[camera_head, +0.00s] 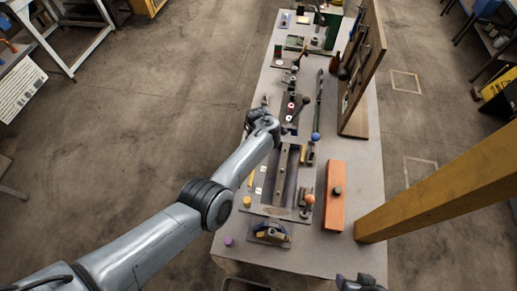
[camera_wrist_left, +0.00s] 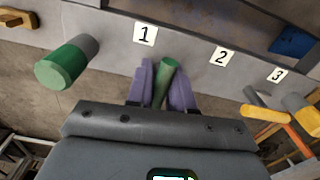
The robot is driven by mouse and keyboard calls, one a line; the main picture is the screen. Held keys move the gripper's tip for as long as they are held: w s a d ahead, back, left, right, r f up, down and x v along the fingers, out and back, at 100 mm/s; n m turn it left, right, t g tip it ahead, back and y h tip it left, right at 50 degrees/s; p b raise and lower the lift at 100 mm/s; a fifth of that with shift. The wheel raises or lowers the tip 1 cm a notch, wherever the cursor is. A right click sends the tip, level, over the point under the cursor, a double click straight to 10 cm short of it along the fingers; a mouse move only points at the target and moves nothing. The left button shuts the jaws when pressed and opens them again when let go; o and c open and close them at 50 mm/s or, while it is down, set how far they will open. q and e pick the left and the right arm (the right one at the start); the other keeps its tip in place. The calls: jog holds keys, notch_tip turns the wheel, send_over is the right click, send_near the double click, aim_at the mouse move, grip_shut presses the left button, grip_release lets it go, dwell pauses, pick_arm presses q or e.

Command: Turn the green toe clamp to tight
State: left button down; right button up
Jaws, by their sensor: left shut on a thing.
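In the left wrist view, a slim green handle (camera_wrist_left: 167,75) stands between the purple fingers of my left gripper (camera_wrist_left: 163,85), just below the white "1" plate (camera_wrist_left: 145,34). The fingers are closed on it. I take it as the green toe clamp's handle; the clamp's body is hidden. In the head view my left arm reaches over the bench, and its wrist (camera_head: 262,122) covers the handle. A dark part at the bottom edge of the head view seems to be my right gripper (camera_head: 360,283); its fingers cannot be made out.
A green-ended cylinder (camera_wrist_left: 62,66) stands left of my fingers in the wrist view. Plates "2" (camera_wrist_left: 221,56) and "3" (camera_wrist_left: 277,74) lie rightward, near a yellow-orange handle (camera_wrist_left: 265,114). On the bench are an orange block (camera_head: 334,197) and an upright wooden board (camera_head: 364,65).

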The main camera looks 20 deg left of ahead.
pick_arm(q)
jog(key=shift+n, duration=0.6)
jog(key=c, duration=1.1)
grip_release()
jog(key=shift+r, duration=0.15)
notch_tip(320, 180, up, 10)
jog(key=p, duration=0.2)
jog(key=shift+p, duration=0.35)
jog(key=shift+r, duration=0.3)
